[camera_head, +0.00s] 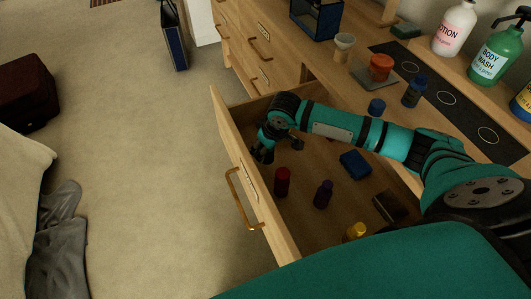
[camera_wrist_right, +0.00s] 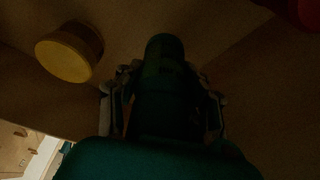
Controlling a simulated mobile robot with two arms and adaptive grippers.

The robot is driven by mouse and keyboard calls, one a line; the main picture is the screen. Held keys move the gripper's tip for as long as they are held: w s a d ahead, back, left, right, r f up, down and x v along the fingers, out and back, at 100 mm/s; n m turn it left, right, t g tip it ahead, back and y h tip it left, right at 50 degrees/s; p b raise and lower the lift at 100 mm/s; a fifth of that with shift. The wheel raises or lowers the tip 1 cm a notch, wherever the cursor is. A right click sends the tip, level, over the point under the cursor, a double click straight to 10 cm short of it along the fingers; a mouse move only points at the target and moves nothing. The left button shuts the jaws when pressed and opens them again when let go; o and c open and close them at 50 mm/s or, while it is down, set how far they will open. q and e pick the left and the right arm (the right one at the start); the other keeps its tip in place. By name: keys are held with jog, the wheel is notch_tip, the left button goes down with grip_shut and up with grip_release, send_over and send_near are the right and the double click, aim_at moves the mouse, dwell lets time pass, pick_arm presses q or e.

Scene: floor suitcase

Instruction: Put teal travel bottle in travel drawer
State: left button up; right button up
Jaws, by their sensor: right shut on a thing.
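The open drawer (camera_head: 226,128) is pulled out from the wooden cabinet, with a label and a bar handle on its front. My right gripper (camera_head: 263,152) is low inside the drawer, near its front far corner. In the right wrist view the right gripper (camera_wrist_right: 163,105) is shut on the dark teal bottle (camera_wrist_right: 164,62), with a finger on either side. The bottle is hidden in the head view. I cannot tell whether it touches the drawer floor. My left gripper is not in view.
The drawer holds a red bottle (camera_head: 282,182), a purple bottle (camera_head: 323,195), a blue item (camera_head: 355,165), a dark box (camera_head: 390,207) and a yellow-capped item (camera_head: 355,231). Lotion (camera_head: 454,28) and body wash (camera_head: 495,55) bottles stand on the counter.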

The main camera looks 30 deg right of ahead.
notch_tip(320, 180, down, 3)
jog(key=shift+f, duration=0.1)
jog(key=o, duration=1.1)
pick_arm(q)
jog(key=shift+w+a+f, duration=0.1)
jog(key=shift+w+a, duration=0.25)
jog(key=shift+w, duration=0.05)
pick_arm(e)
jog(key=shift+o, duration=0.2)
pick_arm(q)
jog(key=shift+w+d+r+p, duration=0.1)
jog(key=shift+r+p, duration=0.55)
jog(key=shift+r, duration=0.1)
pick_arm(e)
jog(key=v, duration=1.2)
